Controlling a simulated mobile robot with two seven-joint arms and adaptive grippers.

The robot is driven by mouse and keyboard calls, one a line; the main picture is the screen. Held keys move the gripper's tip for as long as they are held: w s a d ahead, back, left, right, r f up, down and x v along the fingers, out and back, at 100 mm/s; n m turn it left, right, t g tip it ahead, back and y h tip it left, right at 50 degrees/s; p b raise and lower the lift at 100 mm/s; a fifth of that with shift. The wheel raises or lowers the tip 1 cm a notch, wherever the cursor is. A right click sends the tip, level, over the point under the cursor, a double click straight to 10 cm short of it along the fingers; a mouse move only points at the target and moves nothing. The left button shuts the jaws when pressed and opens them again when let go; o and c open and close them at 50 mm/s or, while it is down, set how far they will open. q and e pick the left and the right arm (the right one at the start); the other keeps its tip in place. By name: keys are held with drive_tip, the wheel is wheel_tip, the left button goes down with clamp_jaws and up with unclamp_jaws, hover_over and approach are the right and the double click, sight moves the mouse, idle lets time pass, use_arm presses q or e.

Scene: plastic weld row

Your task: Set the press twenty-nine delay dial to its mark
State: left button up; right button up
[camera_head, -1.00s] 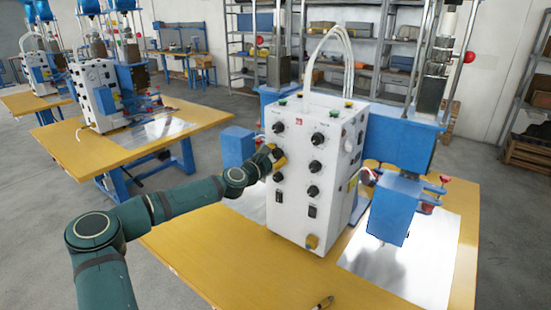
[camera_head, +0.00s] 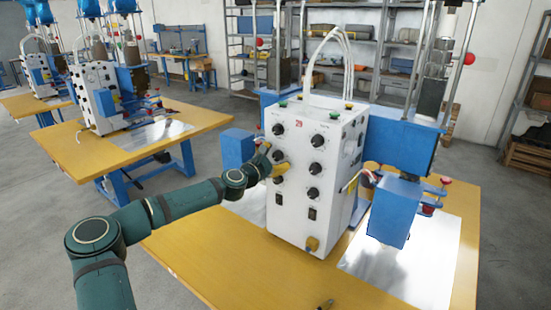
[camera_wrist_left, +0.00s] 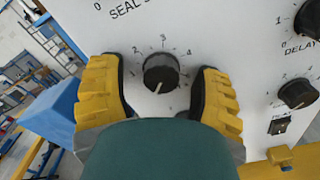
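The white control box (camera_head: 297,232) of the press, marked with a red 29 (camera_head: 301,123), carries two columns of black dials. My left gripper (camera_head: 272,160), with yellow fingers, is at the left column. In the left wrist view its fingers (camera_wrist_left: 163,88) stand open on either side of a black dial (camera_wrist_left: 160,72), with gaps on both sides. The dial's white line points down; its scale shows numbers around it, and its label is hidden by my gripper. A dial with DELAY printed under it (camera_wrist_left: 309,19) is at the upper right. My right gripper is not in view.
Another dial (camera_wrist_left: 297,93) sits below the DELAY dial, with a switch (camera_wrist_left: 279,124) under it. The blue press body (camera_head: 398,143) stands right of the box. A small dark object (camera_head: 326,304) lies at the bottom edge. The yellow table front (camera_head: 215,250) is clear.

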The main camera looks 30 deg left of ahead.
use_arm(q)
drive_tip(key=shift+s, duration=0.15)
drive_tip(key=s, duration=1.1)
drive_tip(key=shift+s+a, duration=0.4)
drive_tip(key=shift+a, duration=0.05)
